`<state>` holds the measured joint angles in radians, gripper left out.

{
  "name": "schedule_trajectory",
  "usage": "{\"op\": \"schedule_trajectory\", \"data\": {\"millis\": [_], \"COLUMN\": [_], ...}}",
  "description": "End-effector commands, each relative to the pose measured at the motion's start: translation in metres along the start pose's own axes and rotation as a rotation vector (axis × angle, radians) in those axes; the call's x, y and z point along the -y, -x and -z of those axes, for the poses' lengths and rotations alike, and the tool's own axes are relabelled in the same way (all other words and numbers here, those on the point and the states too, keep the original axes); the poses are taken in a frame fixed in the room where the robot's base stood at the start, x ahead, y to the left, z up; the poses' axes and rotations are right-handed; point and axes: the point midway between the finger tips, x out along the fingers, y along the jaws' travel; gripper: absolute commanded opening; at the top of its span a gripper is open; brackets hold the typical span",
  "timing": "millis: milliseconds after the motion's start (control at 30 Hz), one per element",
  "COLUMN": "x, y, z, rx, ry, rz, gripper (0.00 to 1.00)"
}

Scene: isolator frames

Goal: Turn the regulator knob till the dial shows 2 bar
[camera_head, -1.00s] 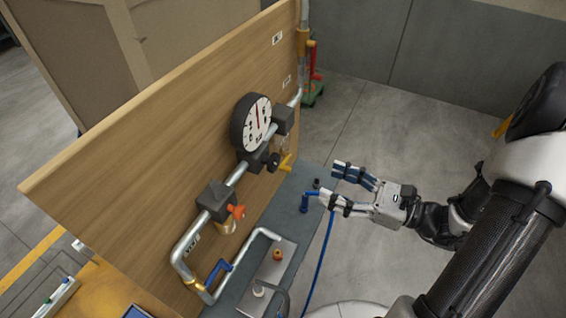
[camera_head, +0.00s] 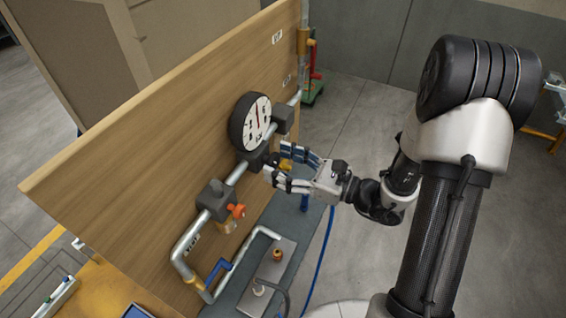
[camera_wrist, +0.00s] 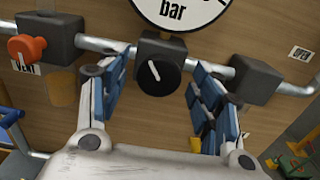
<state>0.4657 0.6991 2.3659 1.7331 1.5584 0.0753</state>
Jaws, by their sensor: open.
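The regulator knob (camera_wrist: 158,75) is black and round with a white line pointing up and to the left. It sits on a dark block on the pipe, below the dial. The dial (camera_head: 254,122) is white with a black rim and a red needle pointing roughly upward; its numbers are too small to read. Only its lower edge with "bar" shows in the wrist view (camera_wrist: 180,8). My gripper (camera_wrist: 160,98) is open, with one blue-padded finger left and one right of the knob in the picture, apart from it. In the head view my gripper (camera_head: 283,162) partly hides the knob.
An orange vent knob (camera_head: 237,211) sits on a block left of the regulator. A blue-handled valve (camera_head: 216,269) is lower on the pipe. A wooden panel (camera_head: 150,150) stands behind the pipes. A grey bench (camera_head: 290,226) lies below, with a blue hose (camera_head: 326,240).

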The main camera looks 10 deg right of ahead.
Motion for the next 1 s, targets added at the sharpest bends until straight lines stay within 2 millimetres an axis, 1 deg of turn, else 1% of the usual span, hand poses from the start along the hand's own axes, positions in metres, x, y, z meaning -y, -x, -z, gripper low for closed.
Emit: {"op": "schedule_trajectory", "data": {"millis": [67,700,1000], "x": [0.0,0.0,-0.0003], "y": [0.0002,0.0005,0.0005], "z": [0.0001,0.0,0.0013], "rx": [0.0,0.0,0.0], "ry": [0.0,0.0,0.044], "rz": [0.0,0.0,0.0], "gripper": [0.59,0.17,0.17]}}
